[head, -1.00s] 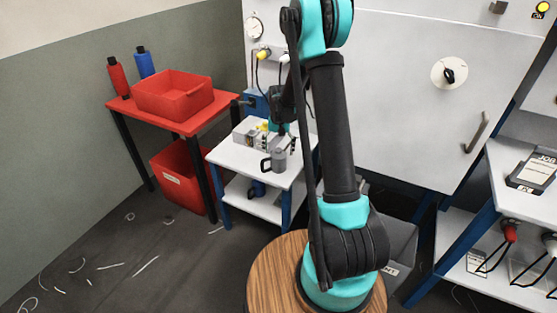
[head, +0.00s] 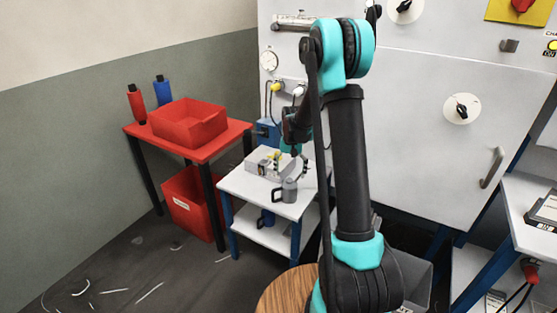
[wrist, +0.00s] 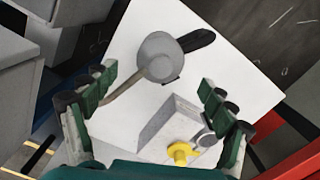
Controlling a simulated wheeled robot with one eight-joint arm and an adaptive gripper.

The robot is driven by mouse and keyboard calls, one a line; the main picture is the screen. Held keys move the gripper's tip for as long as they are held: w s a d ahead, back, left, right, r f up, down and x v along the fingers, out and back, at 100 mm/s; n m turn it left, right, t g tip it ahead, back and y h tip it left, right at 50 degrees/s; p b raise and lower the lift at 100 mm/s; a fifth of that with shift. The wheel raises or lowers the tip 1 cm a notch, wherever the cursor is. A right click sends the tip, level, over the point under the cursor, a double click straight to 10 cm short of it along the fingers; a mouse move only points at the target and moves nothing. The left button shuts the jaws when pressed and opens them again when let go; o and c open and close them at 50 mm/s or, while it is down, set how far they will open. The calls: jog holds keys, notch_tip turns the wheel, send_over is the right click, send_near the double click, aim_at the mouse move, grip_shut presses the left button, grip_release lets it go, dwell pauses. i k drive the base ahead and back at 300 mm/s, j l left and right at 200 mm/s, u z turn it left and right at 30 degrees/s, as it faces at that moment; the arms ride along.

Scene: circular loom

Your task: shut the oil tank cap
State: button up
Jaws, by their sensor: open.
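A grey box (head: 262,160) with yellow on top stands on the small white table in the head view. In the wrist view the box (wrist: 163,126) carries a yellow knob (wrist: 180,152) and a small round grey piece (wrist: 206,138) beside it. I cannot tell for sure which part is the oil tank cap. A grey can with a dark handle and thin spout (wrist: 158,57) stands next to the box; it also shows in the head view (head: 289,190). My gripper (wrist: 158,100) is open above the table, its fingers spread to either side of the box and can, holding nothing.
The white table (head: 250,182) has bare room around the can. A red table (head: 218,142) with a red bin (head: 188,122) and bottles stands left. The large machine panel (head: 420,130) rises behind and to the right. A blue unit (head: 268,130) is behind the table.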

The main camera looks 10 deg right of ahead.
aim_at(280, 158)
jog(key=i+j+z, duration=0.15)
jog(key=j, duration=0.2)
jog(key=i+j+z, duration=0.15)
jog(key=j, duration=0.25)
jog(key=i+j+z, duration=0.15)
jog(key=j, duration=0.25)
jog(key=i+j+z, duration=0.15)
jog(key=j, duration=0.3)
